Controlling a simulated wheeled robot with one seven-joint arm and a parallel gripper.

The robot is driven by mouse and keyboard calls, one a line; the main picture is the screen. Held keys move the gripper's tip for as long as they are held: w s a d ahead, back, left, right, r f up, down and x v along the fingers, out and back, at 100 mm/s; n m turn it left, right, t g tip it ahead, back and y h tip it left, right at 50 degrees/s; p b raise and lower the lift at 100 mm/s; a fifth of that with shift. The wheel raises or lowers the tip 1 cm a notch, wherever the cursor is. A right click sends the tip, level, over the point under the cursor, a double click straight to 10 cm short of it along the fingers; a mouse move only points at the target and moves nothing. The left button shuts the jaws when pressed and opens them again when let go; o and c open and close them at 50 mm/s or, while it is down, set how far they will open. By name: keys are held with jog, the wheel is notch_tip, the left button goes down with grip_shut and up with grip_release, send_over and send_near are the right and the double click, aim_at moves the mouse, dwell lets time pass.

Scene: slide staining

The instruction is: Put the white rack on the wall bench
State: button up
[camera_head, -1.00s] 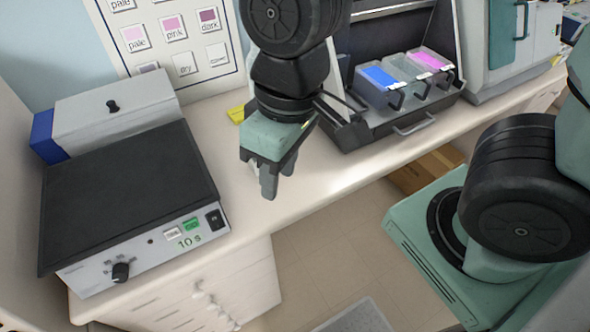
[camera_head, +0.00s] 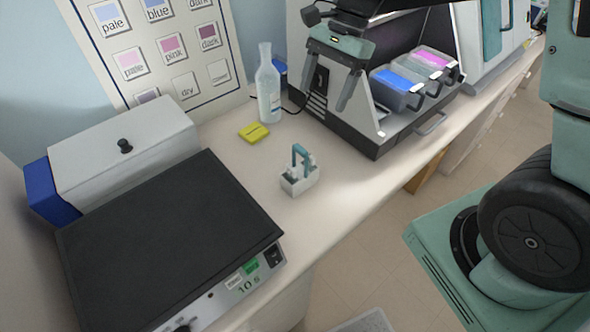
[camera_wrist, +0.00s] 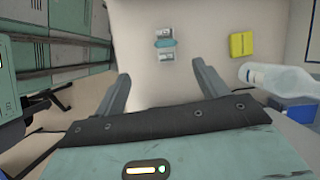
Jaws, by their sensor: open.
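The small white rack (camera_head: 300,181) with a teal handle stands upright on the pale wall bench (camera_head: 345,190), right of the black-topped hotplate. From above, it also shows in the wrist view (camera_wrist: 164,46), beyond the gap between my fingers. My gripper (camera_head: 326,98) is open and empty. It hangs above and behind the rack, in front of the dark staining station, and is not touching the rack. Its two spread fingers show in the wrist view (camera_wrist: 162,72).
The hotplate (camera_head: 165,240) fills the bench's left. The station with blue and pink trays (camera_head: 400,85) is to the right. Bench around the rack is clear.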

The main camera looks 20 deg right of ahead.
jog(key=d+m, duration=0.1)
jog(key=p, duration=0.2)
send_near(300, 148)
jog(key=x, duration=0.4)
jog(key=d+x, duration=0.1)
jog(key=x, duration=0.1)
jog(key=shift+f, duration=0.55)
jog(key=a+f, duration=0.1)
jog(key=f+p, duration=0.1)
jog(key=a+f+p, duration=0.1)
jog(key=shift+s+a+f, duration=0.3)
jog(key=shift+a+f, duration=0.2)
jog(key=shift+f, duration=0.35)
jog(key=c, duration=1.4)
jog(key=shift+c, duration=0.2)
jog(key=shift+r, duration=0.15)
notch_tip(300, 148, up, 10)
jog(key=shift+f+b, duration=0.1)
jog(key=shift+b, duration=0.55)
